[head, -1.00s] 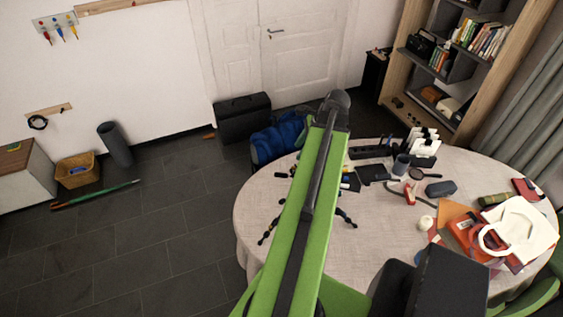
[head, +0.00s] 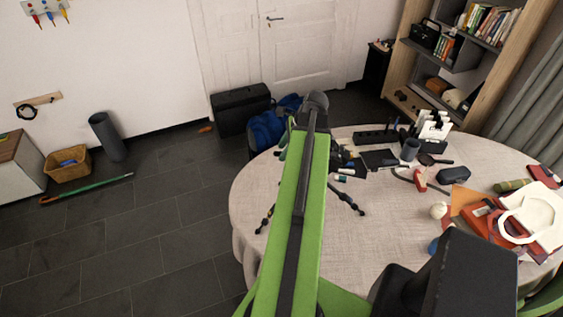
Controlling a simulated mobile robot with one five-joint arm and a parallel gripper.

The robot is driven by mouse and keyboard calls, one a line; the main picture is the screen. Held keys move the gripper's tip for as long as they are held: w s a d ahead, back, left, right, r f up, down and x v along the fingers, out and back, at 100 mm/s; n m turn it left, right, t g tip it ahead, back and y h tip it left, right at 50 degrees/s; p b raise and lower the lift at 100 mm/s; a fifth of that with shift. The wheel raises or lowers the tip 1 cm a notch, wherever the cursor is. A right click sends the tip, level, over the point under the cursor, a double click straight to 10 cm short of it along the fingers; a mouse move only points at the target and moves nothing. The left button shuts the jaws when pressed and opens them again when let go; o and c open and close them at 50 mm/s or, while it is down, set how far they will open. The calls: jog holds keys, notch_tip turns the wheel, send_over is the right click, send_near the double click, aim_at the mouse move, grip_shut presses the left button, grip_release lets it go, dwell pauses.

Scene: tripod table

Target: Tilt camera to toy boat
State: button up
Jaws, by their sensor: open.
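The camera tripod's thin black legs show on the left part of the round table, one leg (head: 346,200) right of my green arm and another to its left. The camera on top is mostly hidden behind my arm, and I cannot make out which way it points. A small red object with a pale part (head: 419,180), possibly the toy boat, sits on the cloth right of the tripod; it is too small to be sure. My gripper is hidden behind my own arm, so its fingers cannot be seen.
The table (head: 390,228) has a pale cloth. Dark items and a grey cup (head: 410,150) stand at its back, with a magnifier and a dark case (head: 454,175). Bare cloth lies in the middle.

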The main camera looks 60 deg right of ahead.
jog(key=shift+w+f, duration=0.3)
jog(key=shift+f, duration=0.35)
grip_shut()
dwell(1.0)
